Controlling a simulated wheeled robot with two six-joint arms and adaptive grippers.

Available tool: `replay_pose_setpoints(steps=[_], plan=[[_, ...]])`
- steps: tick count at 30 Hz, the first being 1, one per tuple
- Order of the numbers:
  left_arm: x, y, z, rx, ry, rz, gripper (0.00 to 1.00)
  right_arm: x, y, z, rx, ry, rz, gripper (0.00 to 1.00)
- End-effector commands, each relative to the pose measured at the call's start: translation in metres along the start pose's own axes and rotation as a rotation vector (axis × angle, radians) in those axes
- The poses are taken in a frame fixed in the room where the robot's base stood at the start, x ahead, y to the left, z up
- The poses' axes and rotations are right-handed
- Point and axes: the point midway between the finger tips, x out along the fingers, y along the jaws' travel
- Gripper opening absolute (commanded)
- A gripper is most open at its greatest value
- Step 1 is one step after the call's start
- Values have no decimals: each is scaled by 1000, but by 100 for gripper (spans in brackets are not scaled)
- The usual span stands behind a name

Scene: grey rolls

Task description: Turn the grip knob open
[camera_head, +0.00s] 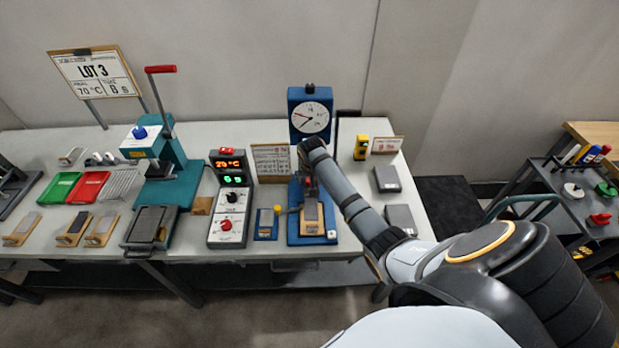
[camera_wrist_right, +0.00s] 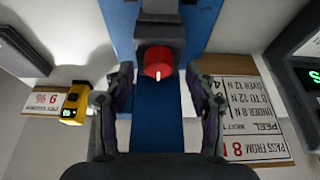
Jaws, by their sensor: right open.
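The red grip knob (camera_wrist_right: 157,62) shows in the right wrist view on a dark block of the blue tester, with a white mark at its lower middle. My right gripper (camera_wrist_right: 160,78) is open, one finger on each side of the knob, with visible gaps; I cannot tell how far the tips are from it in depth. In the head view the tester (camera_head: 295,108) has a white dial and a blue base, and my right arm reaches to its front. The knob and the fingertips are mostly hidden there by my arm. My left gripper is not in view.
A control box (camera_head: 229,200) with lit displays and a peel sign (camera_head: 271,160) stand left of the tester. A yellow device (camera_head: 361,147) and grey blocks (camera_head: 386,179) are on its right. A teal press (camera_head: 170,170) stands further left. A tool cart is at right.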

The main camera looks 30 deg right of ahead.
Motion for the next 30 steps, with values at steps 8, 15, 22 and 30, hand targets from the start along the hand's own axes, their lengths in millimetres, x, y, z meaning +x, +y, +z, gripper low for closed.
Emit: replay_pose_setpoints(steps=[8,15,22,30], plan=[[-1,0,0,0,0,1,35,14,0,0,0,1,-1,56],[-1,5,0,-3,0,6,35,13,0,0,0,1,-1,43],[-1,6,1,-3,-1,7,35,13,0,0,0,1,-1,11],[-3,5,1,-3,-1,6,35,12,0,0,-13,1,-6,2]])
